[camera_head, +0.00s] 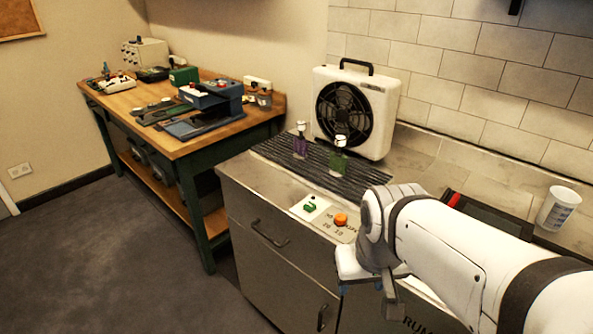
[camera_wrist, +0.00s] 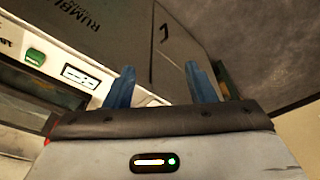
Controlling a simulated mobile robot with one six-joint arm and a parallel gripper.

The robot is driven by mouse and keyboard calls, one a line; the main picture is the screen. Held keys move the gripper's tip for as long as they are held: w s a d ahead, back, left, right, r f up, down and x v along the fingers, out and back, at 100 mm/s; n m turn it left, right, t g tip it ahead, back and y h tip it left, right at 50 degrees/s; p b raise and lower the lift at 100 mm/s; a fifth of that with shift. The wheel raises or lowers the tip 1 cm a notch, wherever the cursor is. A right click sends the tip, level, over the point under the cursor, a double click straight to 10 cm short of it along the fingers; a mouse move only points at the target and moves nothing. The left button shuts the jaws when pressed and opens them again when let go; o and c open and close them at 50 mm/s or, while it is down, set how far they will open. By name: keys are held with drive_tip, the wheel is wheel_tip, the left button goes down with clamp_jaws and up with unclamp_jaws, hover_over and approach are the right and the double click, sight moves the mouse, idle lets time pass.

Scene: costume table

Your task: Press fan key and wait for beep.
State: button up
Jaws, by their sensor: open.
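A white box fan (camera_head: 345,108) with a black round grille and top handle stands at the back of the counter in the head view. A green rocker key (camera_head: 310,207) sits on a white plate near the counter's front edge. An orange knob (camera_head: 341,219) is beside it on a marked panel. My gripper (camera_head: 364,287) is in front of the counter edge, right of and nearer than these controls. Its blue fingers (camera_wrist: 162,82) are apart and empty in the wrist view. A green button (camera_wrist: 35,57) shows there at left, clear of the fingers; I cannot tell which key it is.
A purple bottle (camera_head: 300,145) and a green bottle (camera_head: 338,160) stand on a dark ribbed mat (camera_head: 275,152) before the fan. A white cup (camera_head: 558,208) stands at right. A wooden workbench (camera_head: 190,140) with tools is at left. Open floor (camera_head: 110,250) lies at front left.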

clamp_jaws()
idle(0.3)
idle(1.2)
